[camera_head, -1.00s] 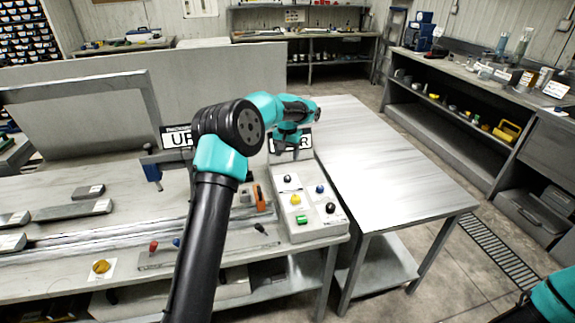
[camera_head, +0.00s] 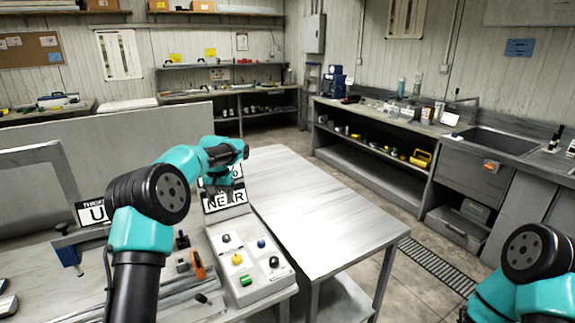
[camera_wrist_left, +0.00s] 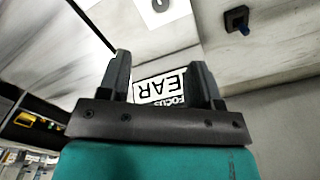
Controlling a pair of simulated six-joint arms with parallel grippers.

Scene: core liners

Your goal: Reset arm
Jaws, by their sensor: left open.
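My left arm comes in from the left in the head view. Its gripper (camera_head: 219,192) hangs over the workbench, in front of a white sign with black letters (camera_head: 227,198).
A white control box (camera_head: 247,262) with coloured knobs stands below the left gripper. A bare grey metal table (camera_head: 310,215) lies to its right. An orange-handled tool (camera_head: 198,265) lies left of the box. A shelf counter with a sink (camera_head: 488,140) stands at the right.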

